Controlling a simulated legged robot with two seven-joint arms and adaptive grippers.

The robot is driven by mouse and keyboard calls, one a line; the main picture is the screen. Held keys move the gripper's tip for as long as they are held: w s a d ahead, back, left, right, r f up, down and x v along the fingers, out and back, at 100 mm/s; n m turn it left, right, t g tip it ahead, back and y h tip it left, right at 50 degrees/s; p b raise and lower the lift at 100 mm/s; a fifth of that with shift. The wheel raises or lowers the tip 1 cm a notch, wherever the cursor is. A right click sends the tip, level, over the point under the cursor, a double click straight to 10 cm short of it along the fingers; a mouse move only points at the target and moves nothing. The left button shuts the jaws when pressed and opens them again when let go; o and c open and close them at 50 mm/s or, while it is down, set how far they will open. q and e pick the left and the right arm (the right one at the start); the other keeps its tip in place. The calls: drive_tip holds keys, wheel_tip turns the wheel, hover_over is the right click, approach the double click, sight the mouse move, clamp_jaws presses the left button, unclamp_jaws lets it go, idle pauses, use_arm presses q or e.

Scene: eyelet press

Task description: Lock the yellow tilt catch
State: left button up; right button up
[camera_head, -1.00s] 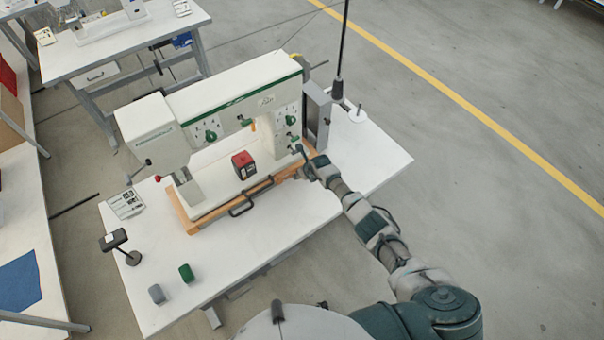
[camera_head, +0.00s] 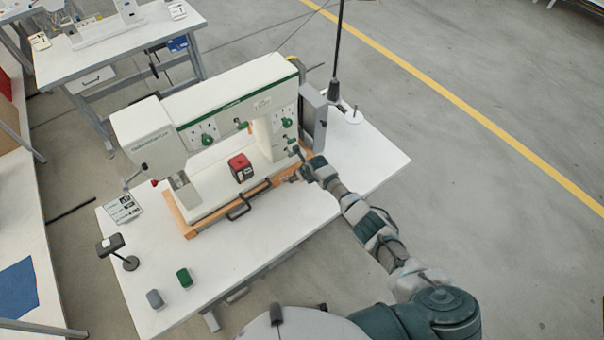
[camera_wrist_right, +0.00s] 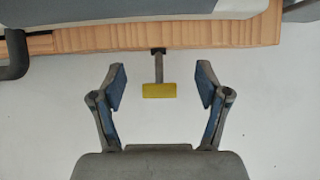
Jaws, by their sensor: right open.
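The yellow tilt catch (camera_wrist_right: 159,90) shows in the right wrist view as a small yellow bar on a short grey stem. The stem comes out of a dark fitting on the edge of the wooden base (camera_wrist_right: 110,40). My right gripper (camera_wrist_right: 160,80) is open, with one finger on each side of the yellow bar and visible gaps on both sides. In the head view my right gripper (camera_head: 298,170) is at the front right of the eyelet press (camera_head: 215,115), by its wooden base; the catch cannot be made out there. My left gripper is not in view.
A black handle (camera_head: 238,208) sticks out from the base, left of my right gripper. A red-topped block (camera_head: 240,167) is on the press. A green block (camera_head: 184,277) and a grey block (camera_head: 154,298) stand on the white table (camera_head: 275,240), whose front is mostly clear.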

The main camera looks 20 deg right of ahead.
drive_tip(key=v, duration=1.1)
drive_tip(key=shift+s+r, duration=0.15)
drive_tip(key=shift+s, duration=0.05)
